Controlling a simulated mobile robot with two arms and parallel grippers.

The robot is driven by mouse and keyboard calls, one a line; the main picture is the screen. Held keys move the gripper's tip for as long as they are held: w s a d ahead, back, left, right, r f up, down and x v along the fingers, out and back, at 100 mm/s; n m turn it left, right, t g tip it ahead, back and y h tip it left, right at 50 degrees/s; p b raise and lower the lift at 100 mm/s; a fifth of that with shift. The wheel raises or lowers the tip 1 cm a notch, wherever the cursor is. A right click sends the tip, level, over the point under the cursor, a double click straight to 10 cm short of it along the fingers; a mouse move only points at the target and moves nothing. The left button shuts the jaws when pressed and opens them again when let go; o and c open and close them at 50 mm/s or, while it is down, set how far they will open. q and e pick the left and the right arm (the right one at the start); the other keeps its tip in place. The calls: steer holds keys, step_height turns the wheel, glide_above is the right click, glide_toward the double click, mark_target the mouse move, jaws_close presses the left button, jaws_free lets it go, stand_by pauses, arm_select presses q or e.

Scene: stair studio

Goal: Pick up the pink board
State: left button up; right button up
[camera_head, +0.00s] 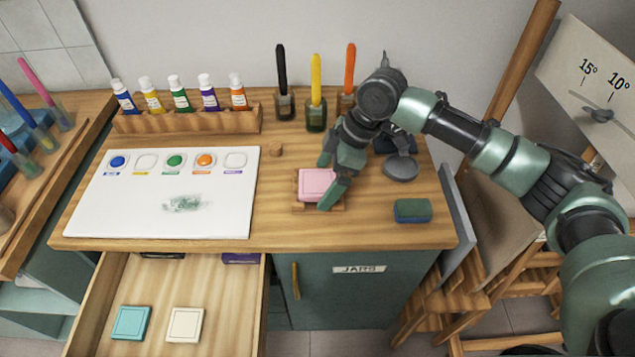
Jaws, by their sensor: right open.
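The pink board (315,184) is a small square block lying on a wooden holder (303,207) on the desk top, right of the white sheet. My right gripper (326,184) comes down over it from the upper right. Its jaws are open, with one green finger at the board's upper edge and the other over its right side. I cannot tell whether the fingers touch the board. My left gripper is not in view.
A green and blue sponge (412,211) lies right of the board, and a dark round dish (400,168) behind it. Jars with brushes (316,112) stand at the back. The drawer (158,284) is open in front, holding teal (132,323) and cream (185,325) squares.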

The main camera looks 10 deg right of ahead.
steer(key=c, duration=1.4)
steer(key=shift+c, duration=0.2)
steer(key=shift+r, duration=0.1)
